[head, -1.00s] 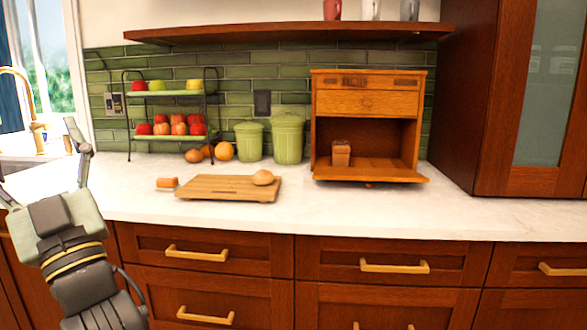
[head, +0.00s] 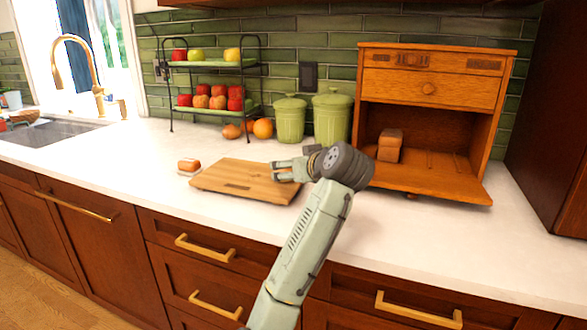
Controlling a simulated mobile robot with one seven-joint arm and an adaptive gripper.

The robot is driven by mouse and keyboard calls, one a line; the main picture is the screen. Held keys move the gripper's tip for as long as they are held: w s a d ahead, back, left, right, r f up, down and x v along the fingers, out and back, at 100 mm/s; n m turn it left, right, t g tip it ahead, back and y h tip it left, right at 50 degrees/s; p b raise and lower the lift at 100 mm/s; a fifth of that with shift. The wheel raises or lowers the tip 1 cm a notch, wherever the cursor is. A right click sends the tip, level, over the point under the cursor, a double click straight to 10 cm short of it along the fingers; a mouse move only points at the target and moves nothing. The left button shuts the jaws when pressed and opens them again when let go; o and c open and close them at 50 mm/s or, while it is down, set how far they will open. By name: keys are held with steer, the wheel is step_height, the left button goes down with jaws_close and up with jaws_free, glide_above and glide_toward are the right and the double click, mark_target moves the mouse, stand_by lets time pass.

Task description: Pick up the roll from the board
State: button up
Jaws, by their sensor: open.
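The wooden board (head: 235,182) lies on the white counter. My gripper (head: 276,171) is open over the board's right end, with its fingers pointing left. I cannot make out the roll in the current head view; the gripper and wrist cover the right end of the board, where a round brown roll showed earlier. I cannot tell whether the fingers are around it or touching it.
A small orange-brown item (head: 189,165) lies left of the board. Behind are a two-tier fruit rack (head: 207,112), loose round produce (head: 263,128) and green canisters (head: 332,116). An open wooden bread box (head: 432,75) with a brown loaf (head: 389,145) stands right of my wrist.

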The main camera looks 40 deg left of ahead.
mark_target(287, 170)
steer(key=shift+x, duration=1.2)
steer(key=shift+d+f+p+x, duration=0.15)
steer(key=shift+p+x, duration=0.55)
steer(key=shift+x, duration=0.7)
steer(key=shift+d+f+p+x, duration=0.1)
steer(key=shift+f+p+x, duration=0.15)
steer(key=shift+p+x, duration=0.85)
steer(key=shift+w+a+f+b, duration=0.15)
steer(key=shift+a+b, duration=0.15)
steer(key=shift+b, duration=0.1)
steer(key=c, duration=1)
